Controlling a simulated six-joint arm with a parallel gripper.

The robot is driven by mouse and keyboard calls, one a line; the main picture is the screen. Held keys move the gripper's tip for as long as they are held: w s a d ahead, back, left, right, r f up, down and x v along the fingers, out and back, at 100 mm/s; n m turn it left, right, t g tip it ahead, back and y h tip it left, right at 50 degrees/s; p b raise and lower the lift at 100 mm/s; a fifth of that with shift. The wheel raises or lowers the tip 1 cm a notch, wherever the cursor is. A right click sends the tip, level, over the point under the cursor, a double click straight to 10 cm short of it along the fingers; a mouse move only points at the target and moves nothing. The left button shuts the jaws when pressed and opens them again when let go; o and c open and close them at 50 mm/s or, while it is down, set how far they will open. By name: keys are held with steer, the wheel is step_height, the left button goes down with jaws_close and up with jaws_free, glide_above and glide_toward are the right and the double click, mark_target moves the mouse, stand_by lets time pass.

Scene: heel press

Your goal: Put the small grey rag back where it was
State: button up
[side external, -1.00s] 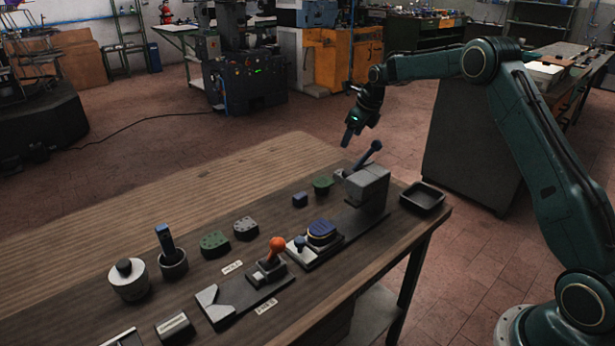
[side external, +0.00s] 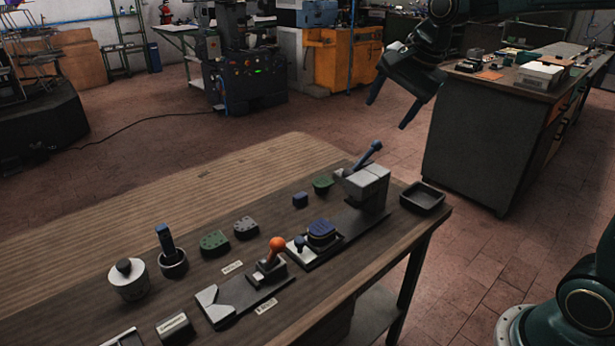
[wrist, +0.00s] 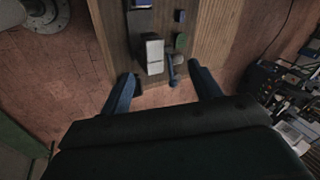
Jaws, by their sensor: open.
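My gripper (side external: 393,108) is open and empty, in the air above and beyond the right end of the workbench. Its two spread fingers also show in the wrist view (wrist: 162,85). Below it stands the press, a grey block (side external: 366,184) with a blue-tipped lever (side external: 368,154). The press block (wrist: 154,52) and lever (wrist: 173,72) lie ahead of the fingers in the wrist view. I cannot make out a small grey rag in either view. The inside of the black tray (side external: 423,197) looks dark and empty.
The workbench (side external: 180,210) carries an orange-knobbed clamp (side external: 277,246), a blue pad on a fixture (side external: 321,231), green (side external: 214,241) and grey (side external: 246,228) heel-shaped pieces, and a pot with a lid (side external: 128,279). The back of the bench is clear. A side cabinet (side external: 480,140) stands behind right.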

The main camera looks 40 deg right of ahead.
steer(key=s+a+f+n, duration=0.2)
steer(key=s+n, duration=0.5)
steer(key=s, duration=0.4)
steer(key=s+a+f+n, duration=0.2)
steer(key=s+n, duration=0.6)
steer(key=s, duration=0.4)
steer(key=shift+s+a+t, duration=0.2)
steer(key=shift+a+t, duration=0.1)
steer(key=shift+a, duration=0.5)
